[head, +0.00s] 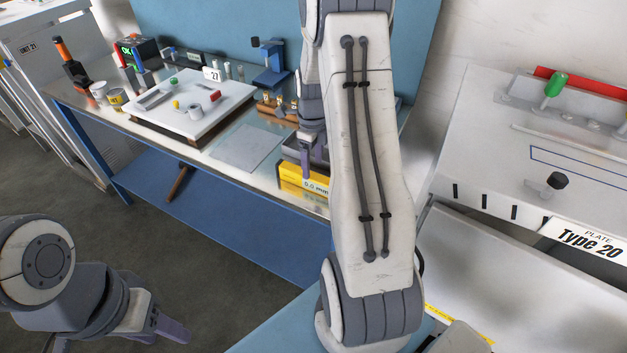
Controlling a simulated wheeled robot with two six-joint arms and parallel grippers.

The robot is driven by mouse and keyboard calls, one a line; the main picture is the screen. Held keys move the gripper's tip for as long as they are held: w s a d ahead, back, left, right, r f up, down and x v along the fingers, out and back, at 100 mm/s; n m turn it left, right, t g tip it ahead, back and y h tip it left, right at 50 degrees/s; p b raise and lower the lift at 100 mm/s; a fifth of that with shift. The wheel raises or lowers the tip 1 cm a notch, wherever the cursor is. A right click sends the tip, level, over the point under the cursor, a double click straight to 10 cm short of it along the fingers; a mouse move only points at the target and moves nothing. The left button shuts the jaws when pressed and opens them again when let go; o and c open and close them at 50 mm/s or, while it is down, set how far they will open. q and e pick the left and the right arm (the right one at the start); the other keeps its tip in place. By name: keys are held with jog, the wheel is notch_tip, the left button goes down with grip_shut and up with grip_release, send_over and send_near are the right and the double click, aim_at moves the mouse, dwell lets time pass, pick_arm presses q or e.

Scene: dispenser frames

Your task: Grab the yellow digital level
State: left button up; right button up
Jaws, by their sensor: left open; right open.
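The yellow digital level (302,178) lies near the front edge of the blue-framed workbench, with "0.0 mm" on its face. Its right end is hidden behind my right arm. My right gripper (304,156) is open, pointing down right at the level's top side; I cannot tell whether the fingers touch it or sit around it. My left gripper (170,328) is open and empty at the lower left, well away from the bench and low over the floor.
The workbench (205,158) carries a white plate (180,112) with small parts, a grey mat (247,147), a brown block with brass pieces (275,108) and a blue stand (270,70). A white machine labelled "Type 20" (585,240) stands at the right.

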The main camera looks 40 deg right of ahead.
aim_at(313, 175)
jog(key=shift+s+a+f, duration=0.1)
jog(key=shift+s+f, duration=0.05)
jog(key=shift+f, duration=0.25)
jog(key=f, duration=0.1)
jog(key=f+p, duration=0.1)
jog(key=f, duration=0.1)
jog(key=shift+s+f+p, duration=0.2)
jog(key=shift+f+p, duration=0.1)
jog(key=shift+f, duration=0.4)
jog(key=shift+c, duration=0.3)
grip_shut()
